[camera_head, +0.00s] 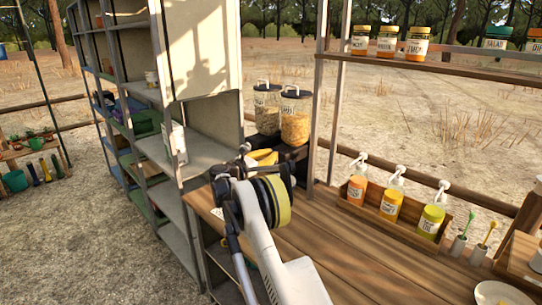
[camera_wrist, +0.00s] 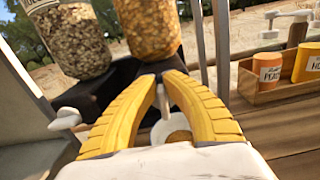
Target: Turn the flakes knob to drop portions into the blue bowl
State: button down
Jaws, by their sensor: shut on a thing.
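The flakes dispenser (camera_head: 295,118) is a clear canister of orange-gold flakes on a dark stand, right of a second canister. The flakes canister (camera_wrist: 150,28) fills the upper middle of the wrist view. My gripper (camera_head: 262,158) is in front of the stand. In the wrist view, the yellow fingers (camera_wrist: 160,76) close in on the pale stem of the flakes knob (camera_wrist: 164,102), directly below the flakes. The fingers hide much of the knob. I see no blue bowl in either view.
A second canister (camera_head: 266,106) holds paler cereal; its white knob (camera_wrist: 66,119) is left of my fingers. A grey shelf unit (camera_head: 205,152) stands close on the left. A bottle crate (camera_head: 393,227) is on the wooden counter (camera_head: 318,250), whose middle is clear.

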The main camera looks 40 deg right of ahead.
aim_at(281, 159)
jog(key=m, duration=0.3)
jog(key=s+m, duration=0.1)
jog(key=shift+s+d+f+m, duration=0.1)
jog(key=shift+f+m, duration=0.2)
jog(key=shift+m, duration=0.1)
jog(key=m, duration=0.3)
jog(key=shift+s+f+m, duration=0.2)
jog(key=shift+s+m, duration=0.1)
jog(key=m, duration=0.4)
jog(key=shift+s+d+f+b, duration=0.1)
jog(key=shift+s+f+b, duration=0.1)
jog(key=shift+f+b, duration=0.2)
jog(key=shift+f+m, duration=0.15)
jog(key=shift+m, duration=1)
jog(key=shift+f+m, duration=0.15)
jog(key=shift+m, duration=1)
